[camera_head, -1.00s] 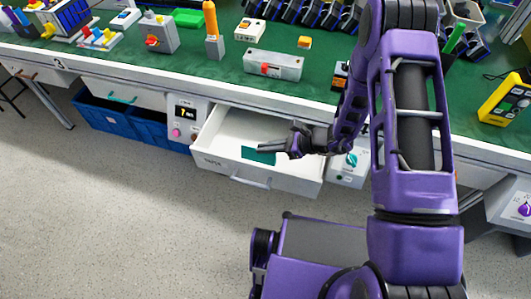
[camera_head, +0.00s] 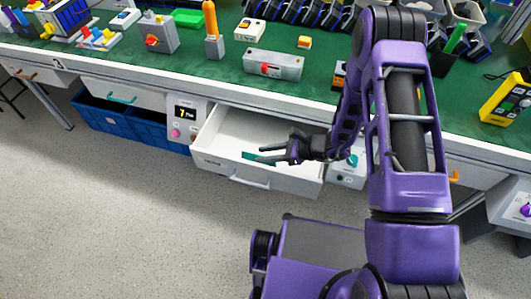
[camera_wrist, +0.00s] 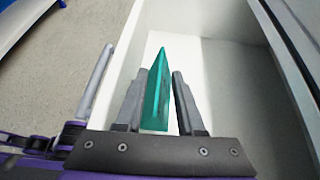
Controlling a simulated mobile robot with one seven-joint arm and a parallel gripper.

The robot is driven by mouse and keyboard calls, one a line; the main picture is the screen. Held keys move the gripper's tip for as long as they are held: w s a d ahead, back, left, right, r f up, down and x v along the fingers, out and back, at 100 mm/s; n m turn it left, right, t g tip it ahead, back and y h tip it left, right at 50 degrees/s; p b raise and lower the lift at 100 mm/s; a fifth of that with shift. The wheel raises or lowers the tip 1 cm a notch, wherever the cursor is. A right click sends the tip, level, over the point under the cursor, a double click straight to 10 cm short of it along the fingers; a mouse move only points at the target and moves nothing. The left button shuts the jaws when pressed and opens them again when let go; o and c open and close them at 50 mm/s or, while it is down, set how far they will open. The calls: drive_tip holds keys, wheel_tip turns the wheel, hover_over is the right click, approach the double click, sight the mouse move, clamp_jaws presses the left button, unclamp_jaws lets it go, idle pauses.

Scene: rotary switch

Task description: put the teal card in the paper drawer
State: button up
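The teal card (camera_head: 252,156) shows inside the open white paper drawer (camera_head: 225,168), partly hidden by my gripper (camera_head: 265,155). In the wrist view the card (camera_wrist: 157,92) looks tilted, between the two grey fingers, with a gap on the right and little or none on the left. My gripper (camera_wrist: 158,95) is open over the drawer (camera_wrist: 225,65). I cannot tell whether the card touches the drawer floor.
The green-topped bench (camera_head: 320,85) runs above the drawer. A display panel (camera_head: 186,122) is left of the drawer, and a panel with a teal knob (camera_head: 351,160) is right of it. Blue bins (camera_head: 110,115) stand under the bench. The floor in front is clear.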

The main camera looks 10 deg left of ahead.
drive_tip(key=shift+r, duration=0.2)
drive_tip(key=p+v, duration=0.1)
drive_tip(key=v, duration=1.1)
drive_tip(key=shift+f, duration=0.1)
